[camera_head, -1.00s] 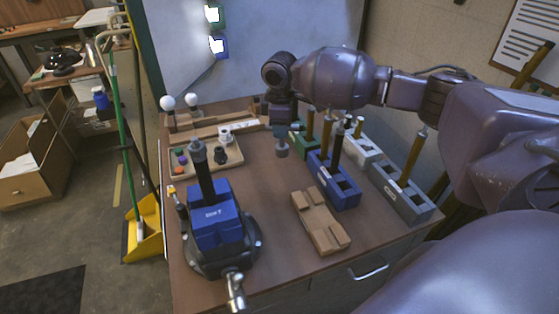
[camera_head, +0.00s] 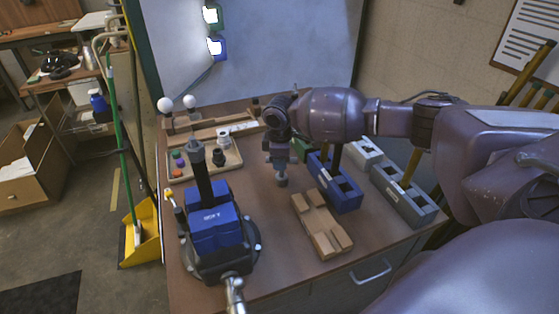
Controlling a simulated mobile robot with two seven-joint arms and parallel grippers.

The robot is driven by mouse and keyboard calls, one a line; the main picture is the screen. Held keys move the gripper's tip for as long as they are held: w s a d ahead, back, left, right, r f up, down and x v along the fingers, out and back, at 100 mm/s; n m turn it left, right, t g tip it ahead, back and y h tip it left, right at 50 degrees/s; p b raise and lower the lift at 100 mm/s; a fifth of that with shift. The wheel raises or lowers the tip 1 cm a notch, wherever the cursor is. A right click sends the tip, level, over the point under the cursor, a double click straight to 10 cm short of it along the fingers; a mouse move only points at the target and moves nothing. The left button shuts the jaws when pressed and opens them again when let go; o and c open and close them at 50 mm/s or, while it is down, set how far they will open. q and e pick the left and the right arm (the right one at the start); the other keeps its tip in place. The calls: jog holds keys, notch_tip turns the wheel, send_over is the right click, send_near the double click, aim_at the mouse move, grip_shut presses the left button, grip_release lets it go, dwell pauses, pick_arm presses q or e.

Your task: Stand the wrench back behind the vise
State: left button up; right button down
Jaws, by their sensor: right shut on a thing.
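The blue vise (camera_head: 213,228) stands on a round dark base at the front left of the bench. A dark upright rod with a grey knob (camera_head: 194,152) stands at it. My right gripper (camera_head: 280,168) is shut on a small grey piece (camera_head: 282,181) that sticks out below the fingers. It is right of the vise and apart from it, seemingly above the bench top. The rest of the held piece is hidden by the gripper, so I cannot tell for sure that it is the wrench. My left gripper is not in view.
A wooden block (camera_head: 321,224) lies right of the vise. Blue (camera_head: 346,196) and grey (camera_head: 412,205) slotted holders stand farther right. A shallow tray (camera_head: 228,165) with small parts is behind the vise. Bare bench lies between vise and block.

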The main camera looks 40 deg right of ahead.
jog(key=c, duration=1)
grip_release()
jog(key=r, duration=0.4)
jog(key=r+p, duration=0.1)
jog(key=r, duration=0.7)
jog(key=shift+s+a+r+p, duration=0.1)
jog(key=shift+s+a+p, duration=0.1)
jog(key=shift+s+p, duration=0.15)
